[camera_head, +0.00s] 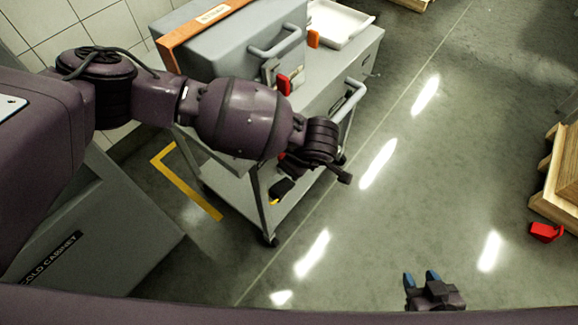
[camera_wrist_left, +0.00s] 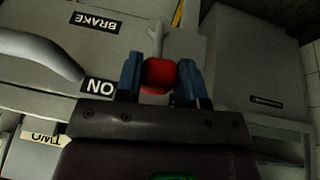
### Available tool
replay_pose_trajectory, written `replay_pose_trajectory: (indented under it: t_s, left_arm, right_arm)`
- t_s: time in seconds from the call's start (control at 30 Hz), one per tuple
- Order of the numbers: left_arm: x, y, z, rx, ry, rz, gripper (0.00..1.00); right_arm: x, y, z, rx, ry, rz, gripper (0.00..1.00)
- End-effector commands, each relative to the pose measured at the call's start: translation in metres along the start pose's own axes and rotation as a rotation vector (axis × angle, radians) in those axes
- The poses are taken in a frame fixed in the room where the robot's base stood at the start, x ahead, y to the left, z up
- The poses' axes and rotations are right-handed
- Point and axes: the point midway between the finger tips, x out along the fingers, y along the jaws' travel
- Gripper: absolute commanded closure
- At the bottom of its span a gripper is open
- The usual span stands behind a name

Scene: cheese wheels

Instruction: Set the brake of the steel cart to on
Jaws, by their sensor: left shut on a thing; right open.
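The steel cart (camera_head: 352,55) stands at the upper middle of the head view, with my left arm across its near side. In the left wrist view, my left gripper (camera_wrist_left: 158,84) is shut on the red knob (camera_wrist_left: 158,74) of the brake lever (camera_wrist_left: 157,40). The grey lever stem runs up from the knob. An upside-down BRAKE label (camera_wrist_left: 94,20) and an ON label (camera_wrist_left: 100,86) lie left of the lever on the grey panel. My right gripper (camera_head: 421,278) is open and empty over bare floor.
A grey case (camera_head: 225,50) and white tray (camera_head: 342,22) are on the cart's top. A cold cabinet (camera_head: 90,230) stands at the lower left. A wooden crate (camera_head: 560,175) and a red object (camera_head: 545,232) are at the right. The floor between is clear.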

Motion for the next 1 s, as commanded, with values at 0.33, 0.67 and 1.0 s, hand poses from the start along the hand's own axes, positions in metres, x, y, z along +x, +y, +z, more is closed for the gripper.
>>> replay_pose_trajectory:
  t_s: [0.33,0.67,1.0]
  left_arm:
    - [0.001,0.017,0.002,0.031,-0.002,-0.071,1.0]
    - [0.002,0.022,0.001,0.028,-0.002,-0.065,1.0]
    - [0.001,0.022,0.001,0.027,-0.001,-0.064,0.47]
  right_arm:
    - [0.0,0.0,0.005,0.001,-0.011,0.001,0.57]
    - [-0.002,0.002,0.001,0.0,-0.003,0.005,0.57]
    - [-0.001,0.002,0.001,0.0,-0.003,0.005,0.57]
